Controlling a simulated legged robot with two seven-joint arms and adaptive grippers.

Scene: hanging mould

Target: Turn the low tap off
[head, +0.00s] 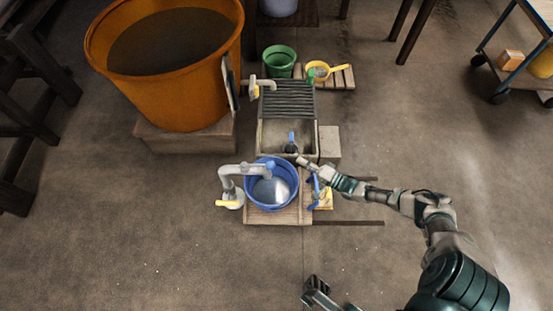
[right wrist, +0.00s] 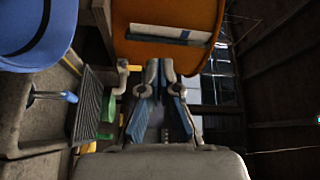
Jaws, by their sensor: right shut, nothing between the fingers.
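A grey pipe tap (head: 228,178) with a yellow handle (head: 229,204) at its foot stands left of the blue bucket (head: 250,192), its spout over the bucket. A second, smaller tap (head: 265,84) with a pale yellow handle stands behind the grate. I cannot tell for sure which is the low tap. My right gripper (head: 301,161) is shut and empty, above the front right of the stone basin, apart from both taps. Its fingers (right wrist: 165,66) also show in the right wrist view. My left gripper (head: 315,287) shows only partly at the bottom edge; its jaws are unclear.
The stone basin (head: 267,137) holds a blue-handled thing (head: 291,137) and has a dark grate (head: 288,101) behind. A large orange tub (head: 190,95) stands back left. A green bucket (head: 279,58) and yellow pan (head: 318,72) stand behind. The floor at left front is clear.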

